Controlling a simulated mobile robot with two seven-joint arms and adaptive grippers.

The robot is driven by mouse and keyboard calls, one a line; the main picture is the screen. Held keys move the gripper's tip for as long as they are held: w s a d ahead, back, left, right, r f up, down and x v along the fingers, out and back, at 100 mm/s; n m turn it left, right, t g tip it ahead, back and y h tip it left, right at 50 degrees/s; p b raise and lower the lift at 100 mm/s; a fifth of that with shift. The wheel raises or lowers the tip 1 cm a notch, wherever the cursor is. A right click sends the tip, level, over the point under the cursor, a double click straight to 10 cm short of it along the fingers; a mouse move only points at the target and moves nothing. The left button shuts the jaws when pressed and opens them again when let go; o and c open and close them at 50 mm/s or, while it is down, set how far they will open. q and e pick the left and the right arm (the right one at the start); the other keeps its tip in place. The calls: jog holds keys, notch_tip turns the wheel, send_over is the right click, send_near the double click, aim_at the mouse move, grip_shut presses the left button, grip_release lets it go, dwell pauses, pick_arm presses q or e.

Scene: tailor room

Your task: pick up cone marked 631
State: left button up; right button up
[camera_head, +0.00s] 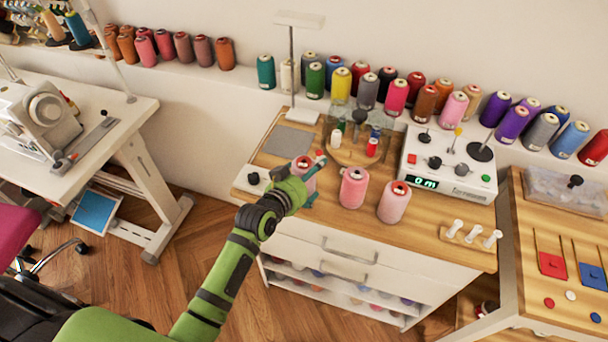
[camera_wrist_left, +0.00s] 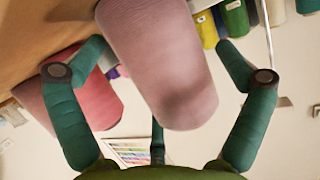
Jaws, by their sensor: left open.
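Three pink cones stand on the wooden worktop in the head view: a left one (camera_head: 304,168), a middle one (camera_head: 353,189) and a right one (camera_head: 393,204). I cannot read the number 631 on any of them. My left gripper (camera_head: 306,180) is at the left cone and partly covers it. In the left wrist view, my left gripper (camera_wrist_left: 160,62) is open, with a dusty-pink cone (camera_wrist_left: 158,60) between its spread fingers and no clear contact. Another pink cone (camera_wrist_left: 88,105) shows beyond the finger at left, partly hidden. My right gripper is not in view.
A white control box (camera_head: 450,165) with a lit display stands behind the right cone. A thin stand (camera_head: 291,75) and a round tray with small spools (camera_head: 350,155) are behind. Several coloured cones line the back ledge.

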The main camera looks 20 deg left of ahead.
pick_arm(q)
jog(key=c, duration=1.2)
jog(key=shift+c, duration=0.2)
